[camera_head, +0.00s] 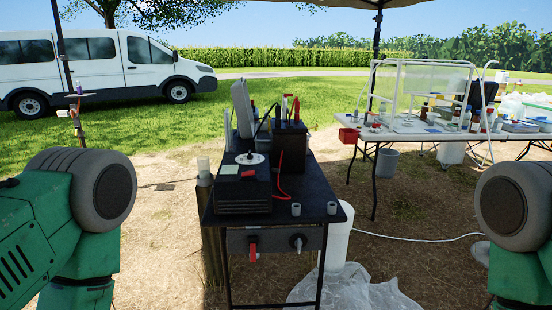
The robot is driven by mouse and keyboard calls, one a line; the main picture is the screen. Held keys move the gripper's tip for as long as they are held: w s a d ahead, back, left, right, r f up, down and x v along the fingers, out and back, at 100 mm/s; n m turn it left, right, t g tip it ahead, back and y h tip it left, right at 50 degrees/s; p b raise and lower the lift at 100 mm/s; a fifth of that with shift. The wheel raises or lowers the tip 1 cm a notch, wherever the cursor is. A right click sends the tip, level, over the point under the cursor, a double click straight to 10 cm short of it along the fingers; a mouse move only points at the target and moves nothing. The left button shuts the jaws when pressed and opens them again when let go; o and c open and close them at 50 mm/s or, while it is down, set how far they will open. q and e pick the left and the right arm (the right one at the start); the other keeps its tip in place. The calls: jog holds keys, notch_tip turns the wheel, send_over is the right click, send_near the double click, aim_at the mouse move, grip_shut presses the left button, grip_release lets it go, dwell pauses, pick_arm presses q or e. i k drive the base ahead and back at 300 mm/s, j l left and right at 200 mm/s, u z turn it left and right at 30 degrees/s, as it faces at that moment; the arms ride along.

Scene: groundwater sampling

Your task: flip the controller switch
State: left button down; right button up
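A black box with a white round dial on top (243,188) stands at the front left of the dark narrow table (303,192). It looks like the controller. A small red part shows on its front edge, but I cannot tell whether that is the switch. A second black box (290,147) stands behind it, with red and dark upright items on top and a red cable running down its front. Green and grey links of my arms show at both sides of the picture. Neither gripper is in view.
A red-handled valve (252,250) and a grey one (298,242) sit on the panel under the table's front. A second table (425,130) with bottles stands behind right.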

aim_at(250, 174)
jog(key=i+l, duration=0.2)
jog(key=l, duration=0.15)
jog(key=i+l+u, duration=0.1)
jog(key=i+l, duration=0.3)
jog(key=l, duration=0.25)
jog(key=i+l, duration=0.2)
jog(key=l, duration=0.15)
jog(key=u, duration=0.05)
